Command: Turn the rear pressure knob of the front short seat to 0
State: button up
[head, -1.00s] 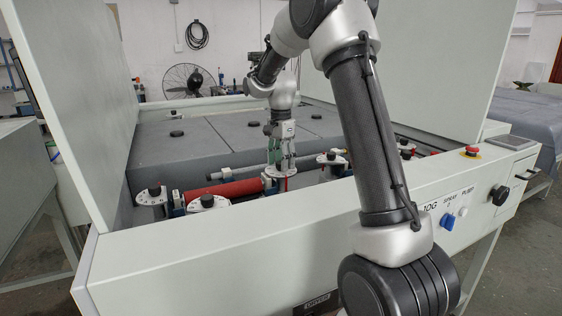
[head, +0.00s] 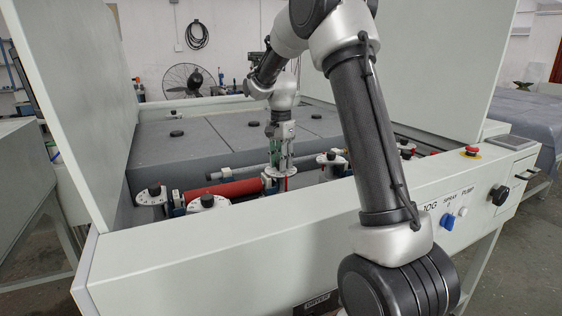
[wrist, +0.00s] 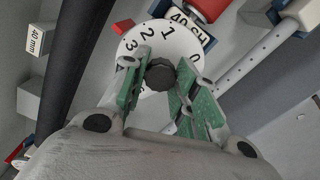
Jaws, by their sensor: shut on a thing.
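In the wrist view a black ribbed knob (wrist: 160,75) sits at the middle of a white dial (wrist: 178,42) numbered from 0 up. The 0 is at the dial's right, 1 and 2 at its top, and 3 at its left. The plate by it reads "40 SH", partly cut off. My gripper (wrist: 161,80) is shut on the knob, with one green-padded finger on each side. The fingers hide the dial's lower part. In the head view my gripper (head: 281,172) points down into the machine's front trough, and its fingers hide the knob.
Other dials with black knobs stand at the left (head: 152,194), front left (head: 208,203) and right (head: 329,158) of my gripper. A red roller (head: 225,190) lies left of it. The machine's pale front panel (head: 230,255) borders the trough.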

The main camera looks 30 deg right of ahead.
jog(key=n, duration=1.1)
jog(key=shift+w, duration=0.1)
jog(key=n, duration=0.6)
jog(key=shift+n, duration=0.3)
jog(key=n, duration=0.5)
jog(key=shift+n, duration=0.4)
jog(key=o, duration=1)
